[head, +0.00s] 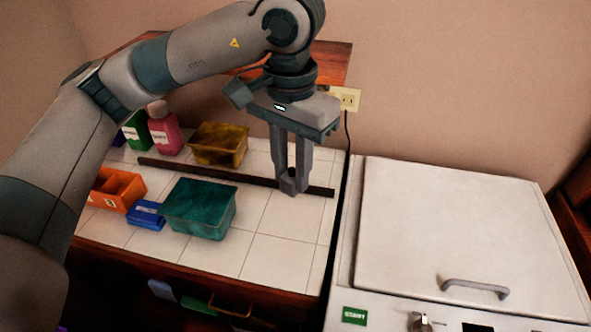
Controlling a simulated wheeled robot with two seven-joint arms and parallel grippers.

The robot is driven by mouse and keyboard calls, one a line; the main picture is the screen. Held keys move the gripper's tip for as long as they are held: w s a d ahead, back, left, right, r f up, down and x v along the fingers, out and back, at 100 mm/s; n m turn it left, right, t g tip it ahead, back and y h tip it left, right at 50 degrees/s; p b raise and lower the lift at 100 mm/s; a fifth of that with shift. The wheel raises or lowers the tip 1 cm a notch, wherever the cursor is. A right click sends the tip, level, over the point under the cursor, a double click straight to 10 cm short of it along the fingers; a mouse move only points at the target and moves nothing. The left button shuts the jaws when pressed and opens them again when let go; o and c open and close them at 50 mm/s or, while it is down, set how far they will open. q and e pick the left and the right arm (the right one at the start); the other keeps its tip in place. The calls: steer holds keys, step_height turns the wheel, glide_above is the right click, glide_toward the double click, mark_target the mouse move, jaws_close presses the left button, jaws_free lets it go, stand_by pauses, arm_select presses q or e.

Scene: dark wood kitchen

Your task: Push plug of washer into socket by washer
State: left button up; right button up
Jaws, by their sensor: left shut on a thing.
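The white washer (455,230) stands at the right, with a closed lid and a grey handle. A pale wall socket (348,98) is above the gap between the counter and the washer, partly behind my gripper's body. A dark cord (345,150) runs from just below the socket down along the washer's left side. I cannot make out a plug at its upper end. My left gripper (290,187) points down over the tiled counter, its fingertips shut on a long dark bar (220,173). My right gripper is not in view.
On the counter (285,225) stand a teal bin (200,210), a yellow bin (218,143), an orange bin (116,190), a blue box (147,215), and pink (166,133) and green (136,131) bottles. The tiles right of the teal bin are clear.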

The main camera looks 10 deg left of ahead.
arm_select(q)
steer(key=shift+w+d, duration=0.1)
steer(key=w+d+n, duration=0.4)
steer(key=w+d, duration=0.5)
steer(key=d, duration=0.1)
steer(key=shift+w+d+n, duration=0.2)
steer(key=shift+d+n, duration=0.05)
steer(key=shift+n, duration=0.05)
steer(key=shift+a, duration=0.1)
stand_by(0.3)
steer(key=s+a+f, duration=0.3)
steer(key=a+f, duration=0.2)
steer(key=a, duration=0.5)
steer(key=s+a+f, duration=0.4)
steer(key=a+f, duration=0.1)
steer(key=a, duration=0.5)
steer(key=shift+f, duration=0.1)
steer(key=d+r+m, duration=0.4)
steer(key=d+m, duration=0.4)
steer(key=d, duration=0.6)
